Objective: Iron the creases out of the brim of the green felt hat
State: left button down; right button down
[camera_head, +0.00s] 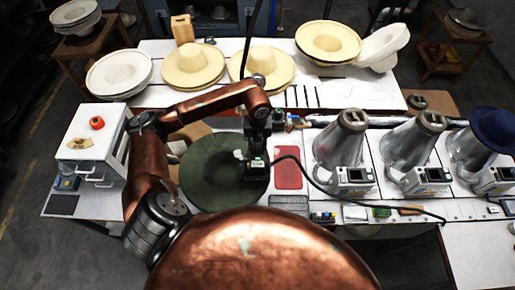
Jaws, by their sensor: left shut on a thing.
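The green felt hat (200,176) lies on the worktable at centre left, its wide brim toward me. My left gripper (257,150) points down over the right part of the hat. It is shut on a small dark iron (257,169) with a black cord. The iron is at the right side of the brim; I cannot tell whether it touches the felt. Part of the hat is hidden behind my arm and the iron. Creases are too small to make out. My right gripper is not in view.
A red pad (288,168) lies right of the hat, with a dark grid (289,203) in front. Metal cones (340,140) stand at the right, one under a blue hat (493,129). Cream hats (192,66) line the back. A white cabinet (92,128) stands left.

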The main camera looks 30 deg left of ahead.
pick_arm(q)
jog(key=shift+w+r+p, duration=0.1)
jog(key=shift+r+p, duration=0.45)
jog(key=shift+r, duration=0.9)
